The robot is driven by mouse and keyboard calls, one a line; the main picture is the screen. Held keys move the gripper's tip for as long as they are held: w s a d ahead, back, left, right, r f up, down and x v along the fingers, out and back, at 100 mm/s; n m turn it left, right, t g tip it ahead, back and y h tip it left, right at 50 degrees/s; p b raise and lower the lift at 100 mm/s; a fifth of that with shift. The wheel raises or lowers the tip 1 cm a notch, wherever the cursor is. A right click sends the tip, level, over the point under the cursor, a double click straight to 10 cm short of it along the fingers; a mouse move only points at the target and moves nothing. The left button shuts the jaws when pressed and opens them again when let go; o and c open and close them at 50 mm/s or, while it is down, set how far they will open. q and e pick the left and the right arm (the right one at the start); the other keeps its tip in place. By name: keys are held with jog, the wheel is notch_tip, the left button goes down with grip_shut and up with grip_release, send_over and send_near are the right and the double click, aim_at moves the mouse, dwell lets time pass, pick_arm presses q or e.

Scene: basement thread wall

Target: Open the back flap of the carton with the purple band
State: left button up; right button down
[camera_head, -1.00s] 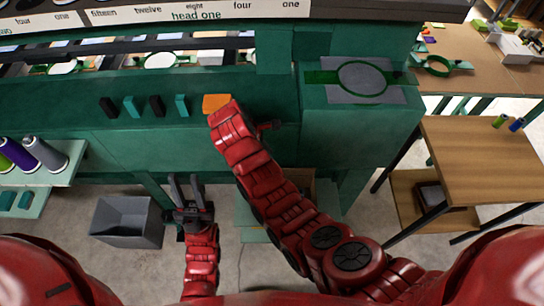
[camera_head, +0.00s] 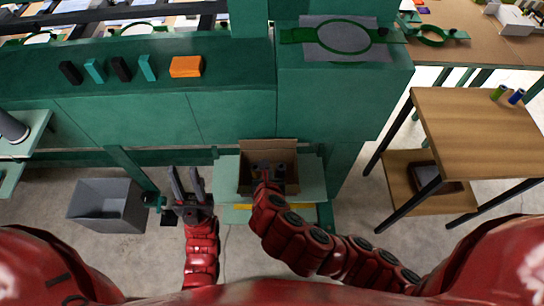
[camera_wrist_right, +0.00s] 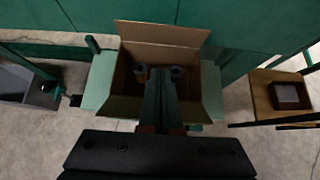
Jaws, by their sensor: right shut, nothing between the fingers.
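A brown cardboard carton (camera_head: 250,157) sits on a pale green shelf below the green bench in the head view. Its back flap (camera_wrist_right: 160,32) stands raised at the far side in the right wrist view, tilted back. No purple band shows on the visible sides. My right gripper (camera_wrist_right: 160,82) is shut and empty, its fingers reaching over the carton's opening. Whether it touches the carton, I cannot tell. Small round-ended items show beside the fingertips, too dark to name. My left gripper (camera_head: 186,178) is open and empty, left of the carton.
The green bench (camera_head: 150,100) rises behind the carton. An orange block (camera_head: 186,66) and several dark and teal blocks lie on it. A grey bin (camera_head: 106,205) stands on the floor at left. A wooden table (camera_head: 480,125) is at right.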

jog(key=p, duration=0.3)
send_near(268, 143)
jog(key=s+f+x, duration=0.1)
jog(key=x, duration=0.4)
jog(key=shift+w+a+r+p, duration=0.1)
jog(key=shift+w+p, duration=0.1)
jog(key=shift+w, duration=0.2)
jog(key=shift+w+r+p, duration=0.1)
jog(key=shift+w+p, duration=0.05)
jog(key=shift+w, duration=0.2)
